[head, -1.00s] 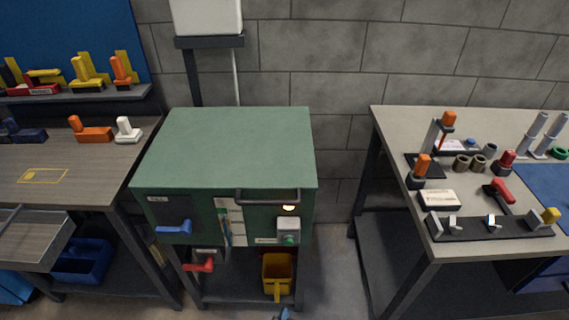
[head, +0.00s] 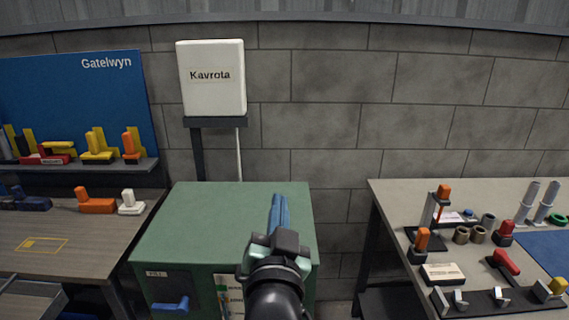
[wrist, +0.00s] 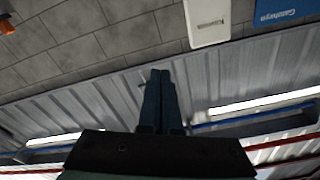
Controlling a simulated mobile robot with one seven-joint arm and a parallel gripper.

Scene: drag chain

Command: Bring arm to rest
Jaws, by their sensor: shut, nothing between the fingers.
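My gripper (head: 279,212) is raised in front of the green cabinet (head: 195,222) in the head view, with its blue fingers pointing up. The fingers are together and hold nothing. In the wrist view my gripper (wrist: 159,78) also shows its two fingers side by side, against the wall and ceiling. My arm hides part of the cabinet's front and top.
A white box marked Kavrota (head: 212,85) stands on a post behind the cabinet. A workbench with orange and white blocks (head: 97,202) is at left. A bench with tools and fixtures (head: 400,205) is at right. A block wall (head: 330,85) closes the back.

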